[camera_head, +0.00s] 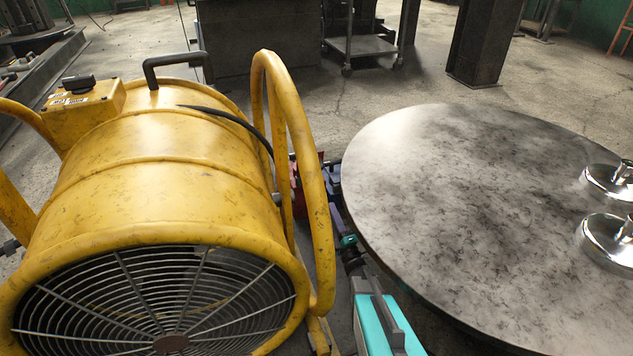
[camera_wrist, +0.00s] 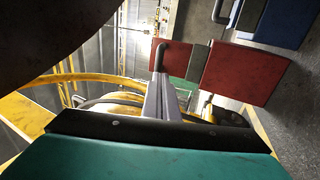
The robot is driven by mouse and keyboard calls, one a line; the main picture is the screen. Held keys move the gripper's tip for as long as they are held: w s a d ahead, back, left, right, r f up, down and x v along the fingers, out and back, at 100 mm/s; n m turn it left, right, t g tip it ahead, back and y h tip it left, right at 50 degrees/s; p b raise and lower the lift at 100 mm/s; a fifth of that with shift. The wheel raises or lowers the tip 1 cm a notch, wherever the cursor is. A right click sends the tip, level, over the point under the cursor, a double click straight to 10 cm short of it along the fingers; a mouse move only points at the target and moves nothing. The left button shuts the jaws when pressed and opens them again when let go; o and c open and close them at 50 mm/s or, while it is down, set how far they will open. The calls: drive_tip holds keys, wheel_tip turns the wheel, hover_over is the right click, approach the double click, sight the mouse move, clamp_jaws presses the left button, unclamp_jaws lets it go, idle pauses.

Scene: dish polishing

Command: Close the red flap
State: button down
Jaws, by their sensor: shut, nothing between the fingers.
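In the wrist view a wide red flap (camera_wrist: 245,73) lies right of centre, tilted. A smaller red piece (camera_wrist: 178,58) sits left of it, past a dark grey strip, with a dark bent handle (camera_wrist: 158,56) at its left edge. My gripper (camera_wrist: 160,82) points up at this smaller piece, its grey fingers together and empty. The fingertips appear close to the handle; I cannot tell whether they touch. In the head view a bit of red (camera_head: 299,192) shows between the yellow fan and the round table; most of it is hidden.
The large yellow fan (camera_head: 150,190) fills the left of the head view. A round metal table (camera_head: 450,200) stands on the right, with shiny metal pieces (camera_head: 610,240) at its edge. The gap between them is narrow. A blue panel (camera_wrist: 285,22) is at the wrist view's upper right.

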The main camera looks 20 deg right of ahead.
drive_tip(key=shift+w+a, duration=0.15)
drive_tip(key=shift+a, duration=0.05)
drive_tip(key=b+x, duration=0.5)
drive_tip(key=x, duration=0.8)
drive_tip(key=shift+w+r+b, duration=0.15)
drive_tip(key=shift+w+b, duration=0.15)
drive_tip(key=shift+b, duration=0.1)
drive_tip(key=shift+w, duration=0.1)
idle(0.3)
